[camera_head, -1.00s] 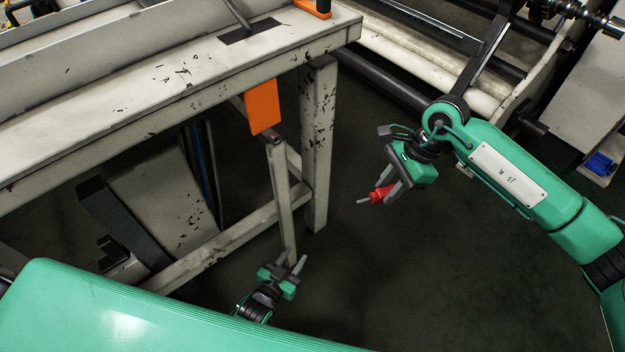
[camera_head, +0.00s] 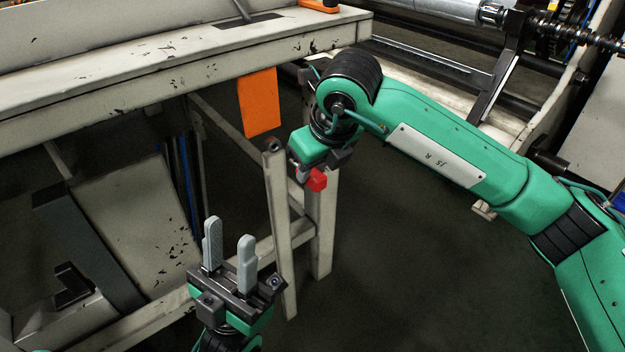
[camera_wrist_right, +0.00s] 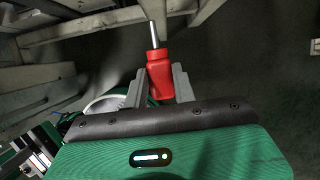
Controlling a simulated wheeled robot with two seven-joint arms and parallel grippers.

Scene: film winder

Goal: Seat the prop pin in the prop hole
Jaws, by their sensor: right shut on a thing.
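The prop pin (camera_wrist_right: 160,76) has a red handle and a bare metal shaft. My right gripper (camera_wrist_right: 160,88) is shut on the red handle, and the shaft points away from the fingers. In the head view the red handle (camera_head: 317,181) shows below my right gripper (camera_head: 309,174), and the shaft is hidden. A slanted pale metal bar (camera_head: 279,220) stands just left of the right gripper. A dark round spot (camera_head: 272,144) at its top may be the prop hole. My left gripper (camera_head: 229,238) is open and empty, left of the bar's lower part.
An orange plate (camera_head: 258,102) hangs under the edge of the worn pale table (camera_head: 150,75). A table leg (camera_head: 321,225) stands behind the bar and right gripper. Machine rollers (camera_head: 440,55) lie behind my right arm. The dark floor (camera_head: 410,270) at lower right is clear.

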